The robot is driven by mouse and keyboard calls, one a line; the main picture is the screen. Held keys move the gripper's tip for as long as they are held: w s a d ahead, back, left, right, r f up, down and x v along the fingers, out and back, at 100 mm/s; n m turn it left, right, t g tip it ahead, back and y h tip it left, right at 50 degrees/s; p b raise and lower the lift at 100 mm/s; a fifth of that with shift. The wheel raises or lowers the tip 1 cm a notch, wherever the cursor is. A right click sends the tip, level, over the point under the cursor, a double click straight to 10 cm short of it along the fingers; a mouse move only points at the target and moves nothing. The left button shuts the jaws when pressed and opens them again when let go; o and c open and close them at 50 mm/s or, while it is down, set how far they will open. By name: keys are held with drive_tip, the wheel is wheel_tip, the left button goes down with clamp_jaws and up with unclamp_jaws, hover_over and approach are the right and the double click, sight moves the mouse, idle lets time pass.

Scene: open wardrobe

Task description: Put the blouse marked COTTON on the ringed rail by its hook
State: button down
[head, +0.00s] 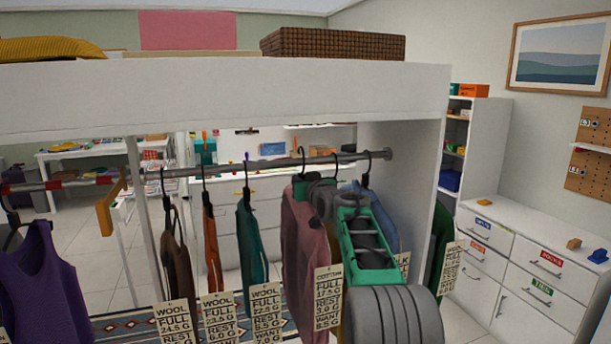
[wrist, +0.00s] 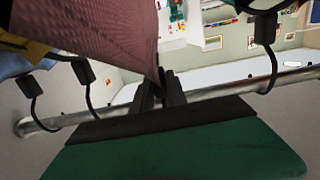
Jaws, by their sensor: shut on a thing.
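The pink blouse (head: 304,235) with the COTTON tag (head: 328,297) is at the middle of the wardrobe. My gripper (head: 320,190) is shut at its top, on its right side; the exact grip point is hidden. Its dark hook (head: 301,157) shows at the height of the plain grey rail (head: 240,163); I cannot tell if it bears on it. In the wrist view the pink cloth (wrist: 95,35) fills the upper left, against my shut fingers (wrist: 160,90). The ringed rail (head: 65,184), with red and white bands, is at the far left, with a purple top (head: 45,275) on it.
Brown (head: 177,260), orange-red (head: 212,250) and teal (head: 250,245) garments hang left of the blouse. Blue (head: 378,215) and green (head: 440,245) ones are to its right. A white upright (head: 142,215) and an ochre piece (head: 109,205) stand between the rails.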

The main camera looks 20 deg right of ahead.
drive_tip(key=w+p, duration=0.3)
drive_tip(key=shift+r, duration=0.3)
wheel_tip(320, 180, down, 2)
drive_tip(key=shift+d+f+b, duration=0.1)
drive_tip(key=shift+b, duration=1.1)
drive_tip(key=shift+f+b, duration=0.65)
drive_tip(key=shift+b, duration=0.1)
drive_tip(key=shift+f+b, duration=0.45)
drive_tip(key=shift+f, duration=0.05)
drive_tip(key=c, duration=1.3)
unclamp_jaws()
drive_tip(key=shift+o, duration=0.2)
